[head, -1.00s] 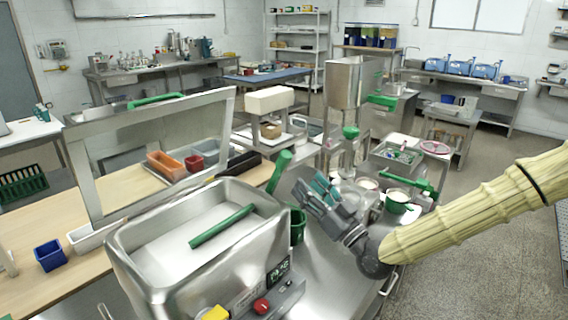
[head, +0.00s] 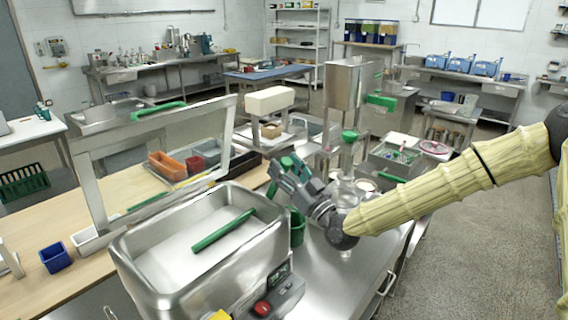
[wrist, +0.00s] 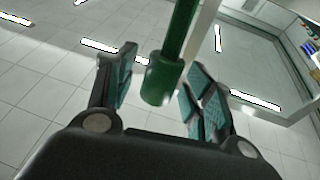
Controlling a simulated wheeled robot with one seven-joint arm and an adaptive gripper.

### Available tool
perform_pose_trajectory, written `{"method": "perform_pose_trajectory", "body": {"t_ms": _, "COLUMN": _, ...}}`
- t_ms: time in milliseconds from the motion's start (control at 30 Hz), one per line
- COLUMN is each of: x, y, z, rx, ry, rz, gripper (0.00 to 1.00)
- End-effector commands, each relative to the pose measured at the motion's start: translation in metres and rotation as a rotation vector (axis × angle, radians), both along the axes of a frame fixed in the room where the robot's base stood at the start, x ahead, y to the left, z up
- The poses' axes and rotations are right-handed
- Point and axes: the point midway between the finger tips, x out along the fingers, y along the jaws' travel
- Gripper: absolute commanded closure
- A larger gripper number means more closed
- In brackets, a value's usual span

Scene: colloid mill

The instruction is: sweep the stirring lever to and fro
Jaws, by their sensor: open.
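A green lever handle with a thick, rounded end shows in the wrist view (wrist: 163,80). It runs up between my gripper's fingers (wrist: 166,82), which stand apart on either side of it. The pads do not clearly press on it. In the head view my gripper (head: 281,169) is at the right rear corner of the steel tank (head: 150,275), where it covers most of the lever. A green rod (head: 223,230) lies slanted across the tank's pale inside. The lever's lower end and mounting are hidden.
A steel frame with a clear panel (head: 95,190) stands behind the tank. A control box with a red button (head: 262,308) is at its front right. A green cup (head: 297,228) and a tall steel hopper machine (head: 346,85) stand close to my arm.

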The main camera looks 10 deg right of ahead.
Motion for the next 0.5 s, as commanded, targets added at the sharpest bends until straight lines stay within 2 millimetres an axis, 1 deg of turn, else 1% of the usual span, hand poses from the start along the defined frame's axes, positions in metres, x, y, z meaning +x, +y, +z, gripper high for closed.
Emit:
{"method": "perform_pose_trajectory", "body": {"t_ms": 100, "x": 0.0034, "y": 0.0023, "z": 0.0015, "rx": 0.0, "ry": 0.001, "rz": 0.0, "gripper": 0.48}}
{"method": "perform_pose_trajectory", "body": {"t_ms": 367, "x": 0.004, "y": 0.0028, "z": 0.0014, "rx": 0.0, "ry": 0.001, "rz": 0.0, "gripper": 0.48}}
{"method": "perform_pose_trajectory", "body": {"t_ms": 433, "x": 0.004, "y": 0.0028, "z": 0.0015, "rx": 0.0, "ry": 0.001, "rz": 0.0, "gripper": 0.57}}
{"method": "perform_pose_trajectory", "body": {"t_ms": 500, "x": 0.004, "y": 0.0028, "z": 0.0015, "rx": 0.0, "ry": 0.001, "rz": 0.0, "gripper": 0.7}}
